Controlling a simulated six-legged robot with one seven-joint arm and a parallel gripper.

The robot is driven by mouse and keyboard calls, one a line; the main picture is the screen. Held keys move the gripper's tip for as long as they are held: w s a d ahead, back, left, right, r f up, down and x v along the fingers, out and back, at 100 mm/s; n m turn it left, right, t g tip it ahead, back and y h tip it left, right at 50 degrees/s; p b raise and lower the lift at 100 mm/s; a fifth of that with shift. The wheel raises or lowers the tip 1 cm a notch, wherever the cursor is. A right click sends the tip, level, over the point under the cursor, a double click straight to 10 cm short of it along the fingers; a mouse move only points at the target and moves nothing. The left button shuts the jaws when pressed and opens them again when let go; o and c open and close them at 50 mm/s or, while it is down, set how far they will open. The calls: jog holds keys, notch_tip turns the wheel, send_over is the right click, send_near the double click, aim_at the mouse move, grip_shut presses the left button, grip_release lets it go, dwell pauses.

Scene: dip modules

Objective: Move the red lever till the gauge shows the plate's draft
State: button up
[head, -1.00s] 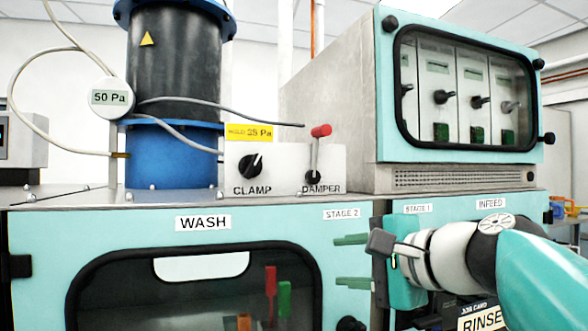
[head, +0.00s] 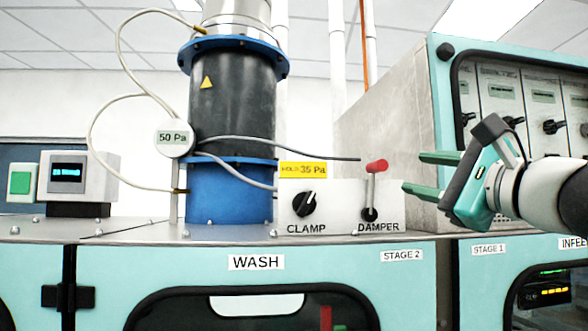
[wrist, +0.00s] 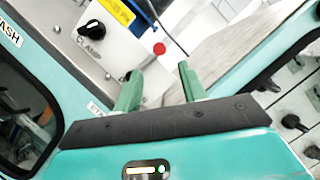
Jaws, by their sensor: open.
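The red lever (head: 376,166), labelled DAMPER, stands almost upright on the white panel (head: 340,212), beside the black CLAMP knob (head: 304,204). The round gauge (head: 174,138) at the left reads 50 Pa. The yellow plate (head: 303,170) above the panel reads HOLD 35 Pa. My gripper (head: 422,173) is open and empty, just right of the lever, its green fingers pointing left toward it. In the wrist view the red knob of the lever (wrist: 159,48) shows beyond and between the fingertips (wrist: 160,72), apart from them.
A blue and black cylinder (head: 232,120) with grey hoses stands left of the panel. A tall grey and teal cabinet (head: 445,60) rises at the right, behind my gripper. The WASH cabinet (head: 190,262) lies below, with a flat metal top.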

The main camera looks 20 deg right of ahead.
aim_at(378, 167)
jog(key=x, duration=1)
jog(key=shift+w, duration=0.25)
grip_shut()
